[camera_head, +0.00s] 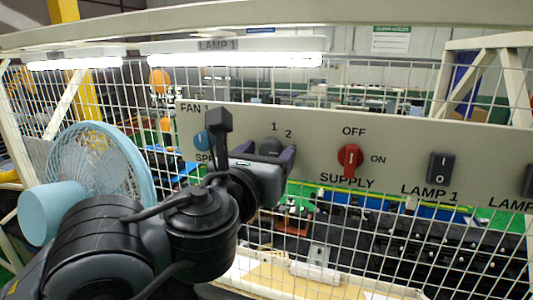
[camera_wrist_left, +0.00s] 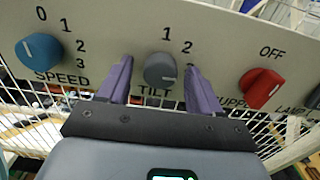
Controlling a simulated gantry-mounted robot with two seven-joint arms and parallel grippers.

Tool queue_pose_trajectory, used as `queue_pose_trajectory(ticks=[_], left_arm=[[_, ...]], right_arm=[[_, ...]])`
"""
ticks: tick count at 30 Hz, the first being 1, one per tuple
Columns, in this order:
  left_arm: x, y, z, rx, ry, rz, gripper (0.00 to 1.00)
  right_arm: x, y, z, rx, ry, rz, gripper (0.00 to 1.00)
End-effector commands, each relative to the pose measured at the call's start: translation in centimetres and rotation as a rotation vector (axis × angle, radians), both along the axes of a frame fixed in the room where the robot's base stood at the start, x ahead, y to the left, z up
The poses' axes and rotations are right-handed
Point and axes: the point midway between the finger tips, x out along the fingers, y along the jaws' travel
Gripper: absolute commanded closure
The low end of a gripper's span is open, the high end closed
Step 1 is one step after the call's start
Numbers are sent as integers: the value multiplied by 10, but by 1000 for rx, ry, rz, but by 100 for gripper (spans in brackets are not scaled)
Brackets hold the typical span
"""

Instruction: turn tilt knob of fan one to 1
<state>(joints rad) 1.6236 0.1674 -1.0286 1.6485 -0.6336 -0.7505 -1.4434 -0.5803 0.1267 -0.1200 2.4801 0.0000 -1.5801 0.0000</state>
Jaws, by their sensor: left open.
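The grey tilt knob (camera_wrist_left: 160,70) is on the panel, with the word TILT below it and the numbers 1 and 2 above right; a further number is partly hidden by a finger. In the head view the tilt knob (camera_head: 270,147) shows just behind my gripper. My left gripper (camera_wrist_left: 160,80) is open, its two purple fingers on either side of the knob, with a gap visible on both sides. It also shows in the head view (camera_head: 272,158). The knob's pointer direction is hard to tell. My right gripper is in neither view.
The blue speed knob (camera_wrist_left: 40,50) is left of the tilt knob; the red supply knob (camera_wrist_left: 261,88) is to its right. A black lamp switch (camera_head: 440,167) sits farther right on the panel (camera_head: 320,125). A blue fan (camera_head: 95,165) stands at left before the wire mesh.

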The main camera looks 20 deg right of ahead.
Motion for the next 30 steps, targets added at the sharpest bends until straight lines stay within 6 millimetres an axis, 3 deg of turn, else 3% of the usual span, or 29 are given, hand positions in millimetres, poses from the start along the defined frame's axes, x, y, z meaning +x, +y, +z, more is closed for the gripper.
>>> queue_pose_trajectory(ticks=[2, 12, 22, 30], left_arm=[[0, 0, 0, 0, 0, 0, 38], [0, 0, 0, 0, 0, 0, 90], [0, 0, 0, -34, 28, 0, 90], [-1, -1, -1, -157, 134, -2, 90]], right_arm=[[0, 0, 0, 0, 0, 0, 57], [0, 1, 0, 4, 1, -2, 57], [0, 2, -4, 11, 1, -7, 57], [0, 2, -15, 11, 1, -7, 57]])
